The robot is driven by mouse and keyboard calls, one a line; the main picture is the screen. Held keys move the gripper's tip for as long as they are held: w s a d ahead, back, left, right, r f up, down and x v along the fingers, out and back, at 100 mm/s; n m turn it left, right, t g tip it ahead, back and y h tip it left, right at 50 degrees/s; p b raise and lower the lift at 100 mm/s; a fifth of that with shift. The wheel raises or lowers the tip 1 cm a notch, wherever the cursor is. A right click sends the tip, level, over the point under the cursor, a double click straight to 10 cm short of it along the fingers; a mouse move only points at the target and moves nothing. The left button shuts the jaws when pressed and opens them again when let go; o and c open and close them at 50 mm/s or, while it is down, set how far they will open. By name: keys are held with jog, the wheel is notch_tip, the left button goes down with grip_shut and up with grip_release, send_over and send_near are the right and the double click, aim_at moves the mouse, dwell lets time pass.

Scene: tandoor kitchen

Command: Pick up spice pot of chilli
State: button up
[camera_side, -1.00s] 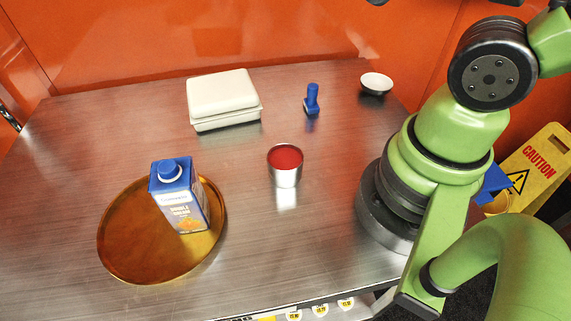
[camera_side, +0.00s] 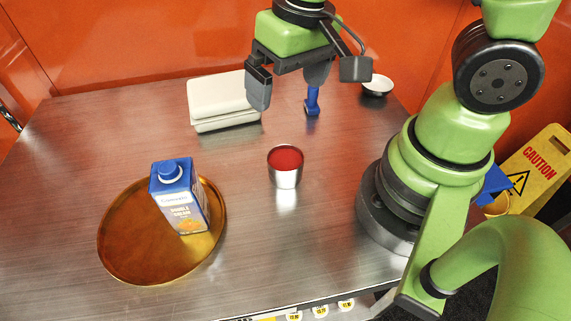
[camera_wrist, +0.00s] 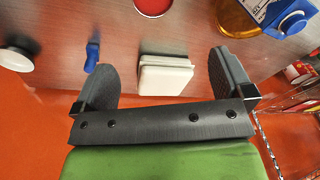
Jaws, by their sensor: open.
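The spice pot of chilli (camera_side: 285,177) is a small steel cup filled with red powder. It stands upright on the steel table, right of the brass tray. Part of its red top (camera_wrist: 152,5) shows at the top edge of the wrist view. My gripper (camera_side: 288,92) is open and empty, with its fingers pointing down. In the side view it appears above and behind the pot, near the white box and the blue stamp-like object. In the wrist view the two fingers (camera_wrist: 167,75) are wide apart and the pot lies beyond them.
A brass tray (camera_side: 118,262) holds a blue cream carton (camera_side: 182,200). A white lidded box (camera_side: 215,100), a blue-handled object (camera_side: 312,103) and a white bowl (camera_side: 377,85) stand at the back. The table around the pot is clear.

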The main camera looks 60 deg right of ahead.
jog(key=g, duration=0.2)
send_over(285, 158)
jog(key=shift+n+h, duration=0.3)
jog(key=f, duration=0.7)
jog(key=shift+s+f, duration=0.2)
jog(key=shift+s, duration=0.2)
notch_tip(285, 158, down, 4)
jog(key=shift+f, duration=0.1)
jog(key=shift+w+f, duration=0.2)
jog(key=shift+f, duration=1.1)
jog(key=shift+w+f, duration=0.2)
jog(key=shift+f, duration=1.05)
jog(key=c, duration=1)
jog(key=shift+c, duration=0.2)
jog(key=shift+r, duration=0.1)
